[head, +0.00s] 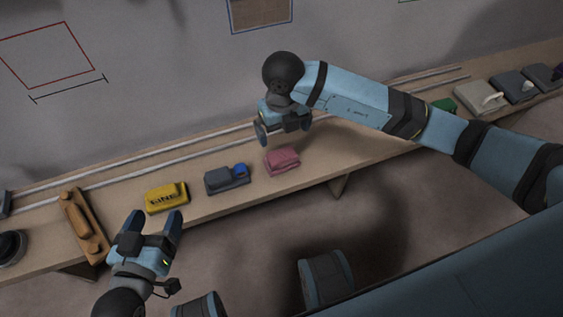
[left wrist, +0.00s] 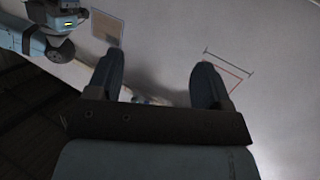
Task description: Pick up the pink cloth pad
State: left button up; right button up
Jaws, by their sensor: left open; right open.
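The pink cloth pad (head: 282,161) lies on the wooden shelf in the middle of the head view, with a smaller raised part on top. My right gripper (head: 283,136) is above and slightly behind the pad, pointing down, open and empty. A gap seems to separate it from the pad, though the exact height is hard to tell. My left gripper (head: 154,217) is open and empty in front of the shelf, near the yellow item. Its two fingers (left wrist: 158,85) show in the left wrist view against the wall. The pad cannot be made out there.
On the shelf (head: 225,202), a dark grey block with a blue part (head: 227,179) sits just left of the pad. Further left are a yellow block (head: 166,197) and a brown wooden tool (head: 84,226). Rails (head: 130,168) run behind. The shelf right of the pad is clear nearby.

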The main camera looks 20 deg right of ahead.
aim_at(281, 154)
notch_tip(281, 154, down, 6)
jog(key=shift+a+r+b, duration=0.1)
jog(key=shift+b, duration=0.45)
notch_tip(281, 154, down, 4)
jog(key=shift+s+a+f+b, duration=0.15)
jog(key=shift+f+b, duration=0.1)
jog(key=shift+b, duration=0.65)
jog(key=shift+f, duration=0.15)
pick_arm(q)
notch_tip(281, 154, up, 6)
jog(key=d+t+h, duration=0.2)
jog(key=shift+w+t, duration=0.15)
jog(key=shift+t, duration=0.25)
pick_arm(e)
jog(key=c, duration=0.7)
